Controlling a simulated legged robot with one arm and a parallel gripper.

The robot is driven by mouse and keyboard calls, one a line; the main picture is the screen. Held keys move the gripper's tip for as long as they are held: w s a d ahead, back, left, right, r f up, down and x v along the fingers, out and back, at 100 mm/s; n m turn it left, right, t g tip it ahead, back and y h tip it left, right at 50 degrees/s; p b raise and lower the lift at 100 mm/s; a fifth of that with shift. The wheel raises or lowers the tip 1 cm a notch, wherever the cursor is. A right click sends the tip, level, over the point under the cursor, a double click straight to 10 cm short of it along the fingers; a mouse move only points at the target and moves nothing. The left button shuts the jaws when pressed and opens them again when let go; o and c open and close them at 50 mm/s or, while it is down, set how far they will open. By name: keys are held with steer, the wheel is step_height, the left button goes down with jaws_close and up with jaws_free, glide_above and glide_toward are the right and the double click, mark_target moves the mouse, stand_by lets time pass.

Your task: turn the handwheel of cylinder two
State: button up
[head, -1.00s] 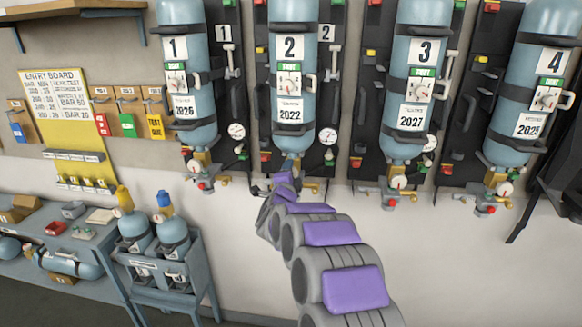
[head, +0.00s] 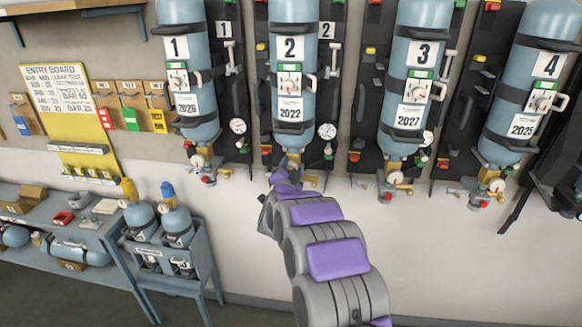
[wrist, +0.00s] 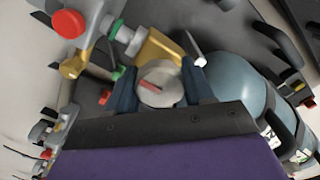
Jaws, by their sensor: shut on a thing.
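Cylinder two (head: 292,70) is a pale blue bottle hanging neck-down on the wall, with a "2" label and a "2022" tag. Its body also shows at the right of the wrist view (wrist: 240,82). My gripper (head: 285,174) is at the valve below it; in the head view my arm hides most of that valve. In the wrist view my gripper (wrist: 161,86) has its two dark fingers shut on the handwheel (wrist: 160,88), a pale round disc with a red mark. The brass valve body (wrist: 158,52) lies just behind it.
Cylinder one (head: 188,75) hangs left and cylinder three (head: 412,80) right, with similar valves. A blue stand (head: 170,262) with small cylinders is lower left. The wall below is clear.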

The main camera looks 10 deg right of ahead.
steer(key=shift+s+f, duration=0.1)
steer(key=shift+f, duration=0.45)
steer(key=o, duration=0.8)
steer(key=shift+c, duration=0.2)
steer(key=shift+o, duration=1.4)
steer(key=shift+a+r, duration=0.1)
steer(key=shift+a, duration=0.1)
steer(key=shift+r, duration=0.15)
steer(key=shift+s+a, duration=0.1)
steer(key=shift+s, duration=0.25)
steer(key=v, duration=1.6)
steer(key=shift+a, duration=0.3)
steer(key=shift+s+b, duration=0.15)
steer(key=shift+b, duration=0.15)
